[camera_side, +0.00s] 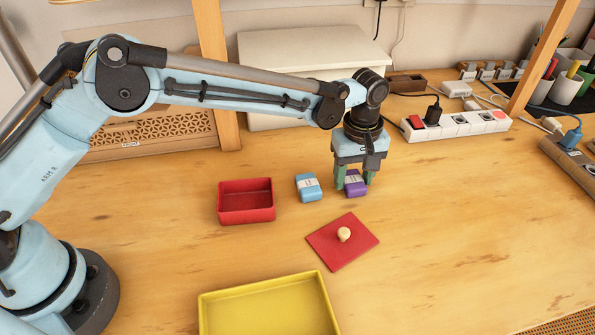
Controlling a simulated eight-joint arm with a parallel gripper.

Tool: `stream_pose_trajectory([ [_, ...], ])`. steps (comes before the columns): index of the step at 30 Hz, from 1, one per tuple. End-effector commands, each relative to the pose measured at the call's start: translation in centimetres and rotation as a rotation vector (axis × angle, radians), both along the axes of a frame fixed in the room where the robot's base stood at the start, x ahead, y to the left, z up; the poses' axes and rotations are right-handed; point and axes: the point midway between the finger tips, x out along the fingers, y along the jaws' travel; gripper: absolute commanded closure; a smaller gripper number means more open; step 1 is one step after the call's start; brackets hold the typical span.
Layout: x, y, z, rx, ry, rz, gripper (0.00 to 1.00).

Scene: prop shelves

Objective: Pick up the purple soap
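The purple soap (355,188) has a pale label band and appears to rest on the wooden table, right of the blue soap. My gripper (355,178) points down over it, with one green-tipped finger on its left and the other on its right. The fingers look very close to the soap's sides, but I cannot tell whether they press on it. The upper part of the soap is partly hidden by the gripper.
A blue soap (309,188) lies just left of the purple one. A red box (246,215), a red lid with a knob (343,257) and a yellow tray (313,278) are nearby. A power strip (470,125) lies behind right.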

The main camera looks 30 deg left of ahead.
Motion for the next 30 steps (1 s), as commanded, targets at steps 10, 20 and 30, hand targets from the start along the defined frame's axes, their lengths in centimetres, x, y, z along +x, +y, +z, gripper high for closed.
stream_pose_trajectory([
  [10, 0.0, 0.0, 0.0, 0.0, 0.0, 0.0, 0.88],
  [20, 0.0, 0.0, 1.0, 0.0, 0.0, 0.0, 0.88],
  [30, -2.6, -1.7, 5.9, 0.0, 0.0, -0.006, 0.88],
])
